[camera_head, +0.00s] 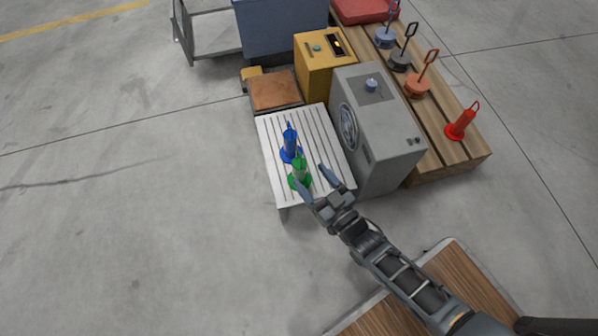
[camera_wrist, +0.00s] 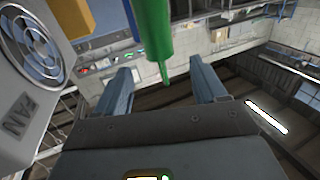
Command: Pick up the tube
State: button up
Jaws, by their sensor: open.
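A green tube-like piece (camera_head: 299,168) stands upright on a round green foot on the white slatted table (camera_head: 272,142). A similar blue piece (camera_head: 290,145) stands just behind it. My gripper (camera_head: 314,177) is open and empty at the table's near edge, its fingers pointing at the green piece. In the wrist view the green piece (camera_wrist: 155,28) hangs from the top edge between the two fingers (camera_wrist: 161,75), its thin tip reaching down between them. No finger visibly touches it. Part of the blue piece (camera_wrist: 133,20) shows behind it.
A grey box with a fan (camera_head: 379,130) stands close to the right of the table. Beyond it, a wooden pallet (camera_head: 462,160) holds several handled pieces and a red cone-like piece (camera_head: 461,122). A yellow box (camera_head: 318,68) stands behind. Open floor (camera_head: 140,200) lies to the left.

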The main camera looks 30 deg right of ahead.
aim_at(304, 169)
jog(key=w, duration=0.2)
jog(key=w+b, duration=0.1)
jog(key=w, duration=0.1)
jog(key=w+b, duration=0.1)
jog(key=w, duration=0.1)
jog(key=shift+a+f, duration=0.15)
jog(key=shift+f, duration=0.1)
grip_shut()
dwell(0.4)
